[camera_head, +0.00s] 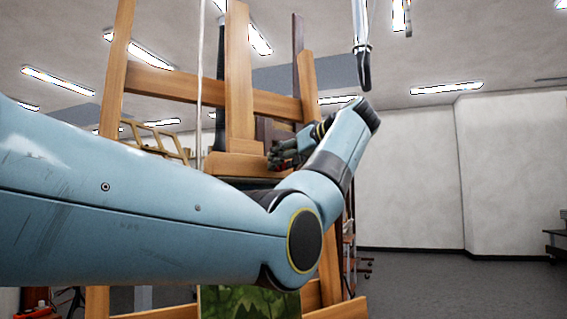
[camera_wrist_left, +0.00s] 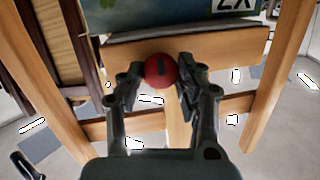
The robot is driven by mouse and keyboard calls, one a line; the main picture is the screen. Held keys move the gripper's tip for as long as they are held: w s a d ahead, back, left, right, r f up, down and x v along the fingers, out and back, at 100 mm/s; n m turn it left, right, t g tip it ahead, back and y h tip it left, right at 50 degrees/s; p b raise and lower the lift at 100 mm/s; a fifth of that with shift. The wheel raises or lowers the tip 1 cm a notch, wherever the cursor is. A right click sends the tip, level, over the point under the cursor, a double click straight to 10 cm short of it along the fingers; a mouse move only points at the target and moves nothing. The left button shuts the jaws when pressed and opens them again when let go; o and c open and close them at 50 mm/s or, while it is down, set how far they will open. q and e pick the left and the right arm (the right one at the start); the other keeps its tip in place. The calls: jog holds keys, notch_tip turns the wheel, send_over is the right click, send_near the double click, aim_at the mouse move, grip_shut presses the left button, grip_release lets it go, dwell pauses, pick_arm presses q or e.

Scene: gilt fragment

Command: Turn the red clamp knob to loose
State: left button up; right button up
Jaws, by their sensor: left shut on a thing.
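The red clamp knob (camera_wrist_left: 161,71) shows in the left wrist view as a round red disc with a dark mark near its middle. It sits between the fingertips of my left gripper (camera_wrist_left: 159,76), which is shut on it. In the head view my left gripper (camera_head: 283,156) is at the wooden easel's middle, and the knob is mostly hidden there by the fingers. The wooden easel (camera_head: 240,80) stands upright in front of me. My right gripper does not show in either view.
My left arm crosses much of the head view and covers the lower easel. A green picture (camera_head: 240,302) shows low on the easel. A thin pale cord (camera_head: 200,70) hangs at the left. A dark-tipped hanging rod (camera_head: 362,50) is at upper right. Open floor (camera_head: 430,285) lies to the right.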

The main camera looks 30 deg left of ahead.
pick_arm(q)
jog(key=shift+r, duration=0.1)
jog(key=o, duration=1.2)
jog(key=shift+c, duration=0.2)
jog(key=shift+d, duration=0.1)
jog(key=v, duration=1.2)
